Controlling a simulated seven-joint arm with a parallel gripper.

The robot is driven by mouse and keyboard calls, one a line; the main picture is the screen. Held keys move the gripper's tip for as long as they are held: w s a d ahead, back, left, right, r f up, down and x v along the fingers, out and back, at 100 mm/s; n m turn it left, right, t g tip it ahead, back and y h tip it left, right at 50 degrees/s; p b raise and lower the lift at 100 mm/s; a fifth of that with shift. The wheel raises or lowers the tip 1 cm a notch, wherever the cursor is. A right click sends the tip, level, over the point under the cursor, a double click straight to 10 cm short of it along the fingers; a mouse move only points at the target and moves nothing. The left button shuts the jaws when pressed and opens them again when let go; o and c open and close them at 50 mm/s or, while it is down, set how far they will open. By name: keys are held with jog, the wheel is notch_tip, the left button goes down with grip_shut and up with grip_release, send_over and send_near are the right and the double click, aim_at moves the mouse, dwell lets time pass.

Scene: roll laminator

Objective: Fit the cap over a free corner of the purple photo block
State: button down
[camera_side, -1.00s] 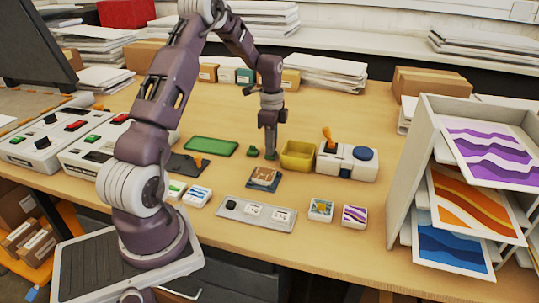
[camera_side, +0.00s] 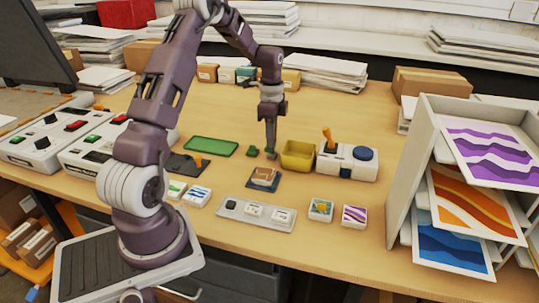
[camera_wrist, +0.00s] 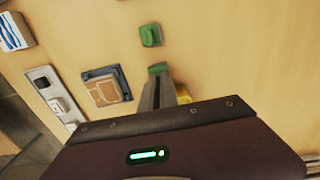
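The purple photo block (camera_side: 354,216) is a small white block with purple waves on top, near the table's front edge in the side view. All its visible corners look bare. My gripper (camera_side: 271,148) points down well behind and left of it. It appears shut on a small green cap (camera_side: 271,155), which also shows at the fingertips in the wrist view (camera_wrist: 158,68). Whether this cap clears the table is hard to tell. A second green cap (camera_side: 252,151) lies on the table to its left, and shows above the fingers in the wrist view (camera_wrist: 150,35).
A yellow bin (camera_side: 298,155) and a white device with an orange lever (camera_side: 348,162) stand right of my gripper. A dark pad with a tan block (camera_side: 264,177), a grey tray (camera_side: 257,213) and another photo block (camera_side: 321,209) lie in front. A paper rack stands at right.

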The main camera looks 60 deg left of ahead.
jog(key=shift+r, duration=0.75)
